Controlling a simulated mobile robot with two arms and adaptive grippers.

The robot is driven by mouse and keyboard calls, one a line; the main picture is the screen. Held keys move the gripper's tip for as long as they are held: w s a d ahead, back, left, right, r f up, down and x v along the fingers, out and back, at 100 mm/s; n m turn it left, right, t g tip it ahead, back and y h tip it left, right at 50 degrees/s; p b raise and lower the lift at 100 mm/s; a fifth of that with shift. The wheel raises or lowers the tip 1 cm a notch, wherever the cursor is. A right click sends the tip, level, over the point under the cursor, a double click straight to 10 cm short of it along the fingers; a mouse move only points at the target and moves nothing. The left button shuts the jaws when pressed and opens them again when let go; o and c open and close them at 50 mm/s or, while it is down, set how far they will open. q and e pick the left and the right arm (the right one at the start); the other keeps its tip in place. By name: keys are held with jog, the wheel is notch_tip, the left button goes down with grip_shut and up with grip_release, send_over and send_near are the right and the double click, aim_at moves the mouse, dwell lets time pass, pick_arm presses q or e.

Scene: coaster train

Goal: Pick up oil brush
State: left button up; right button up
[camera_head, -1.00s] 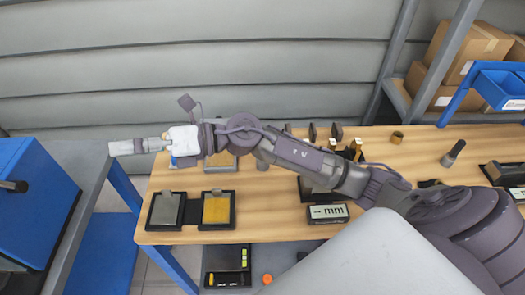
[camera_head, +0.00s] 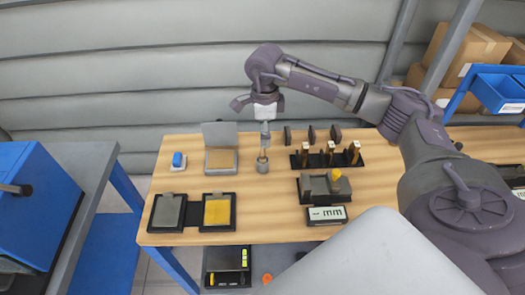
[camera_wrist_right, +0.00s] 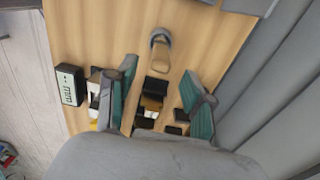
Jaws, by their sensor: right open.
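The oil brush (camera_head: 262,154) has a tan handle and stands in a small grey cup (camera_head: 262,166) at the back middle of the wooden table. In the right wrist view the brush handle (camera_wrist_right: 161,60) rises from the round cup (camera_wrist_right: 160,34). My right gripper (camera_head: 264,146) points down, directly above the cup. In the right wrist view its teal-padded fingers (camera_wrist_right: 160,72) are spread apart, with the handle lying between their tips in the picture. I cannot tell whether they touch it. My left gripper is out of view.
An open box (camera_head: 221,161) and a blue-topped item (camera_head: 179,160) stand left of the cup. A black rack (camera_head: 327,160) with several upright pieces stands to the right. Two flat trays (camera_head: 167,211) lie in front. A label block reading "mm" (camera_head: 327,214) is at the front right.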

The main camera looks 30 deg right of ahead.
aim_at(263, 151)
jog(key=shift+f, duration=0.95)
jog(key=shift+a+f+p, duration=0.2)
jog(key=shift+f+p, duration=0.3)
jog(key=shift+p, duration=0.15)
notch_tip(263, 151, down, 4)
jog(key=shift+w+a+r+p, duration=0.1)
jog(key=shift+p, duration=0.85)
jog(key=shift+f, duration=0.4)
jog(key=shift+c, duration=0.2)
grip_shut()
